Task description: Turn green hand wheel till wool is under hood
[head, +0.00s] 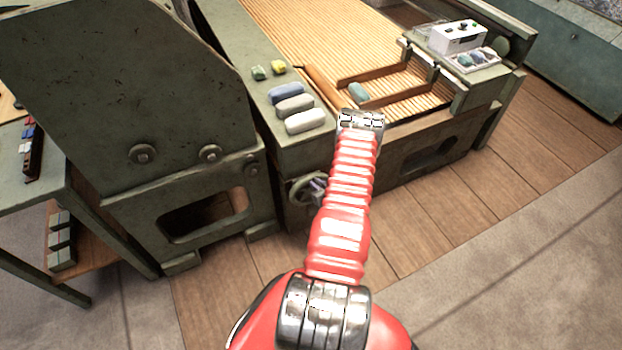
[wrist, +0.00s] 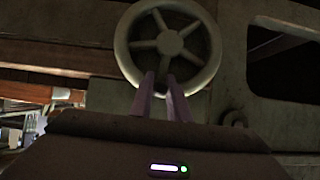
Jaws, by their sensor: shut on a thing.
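The grey-green hand wheel (wrist: 169,43) is a spoked wheel on the side of the machine frame. In the head view the wheel (head: 297,190) is partly hidden by my arm. My gripper (wrist: 161,78) has its two purple fingers shut on the lower rim of the wheel. In the head view my gripper (head: 317,187) is largely hidden behind my red arm. A blue-grey wool roll (head: 358,92) lies on the wooden lattice (head: 300,35), near the brown bars. A large dark green cover (head: 110,90) stands at the left; I cannot tell if it is the hood.
Blue (head: 286,93), grey (head: 294,104) and white (head: 306,122) rolls lie on the green ledge beside the lattice. A white box (head: 458,37) and a small tray (head: 474,61) stand on the far side. The wooden floor (head: 450,190) at the right is clear.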

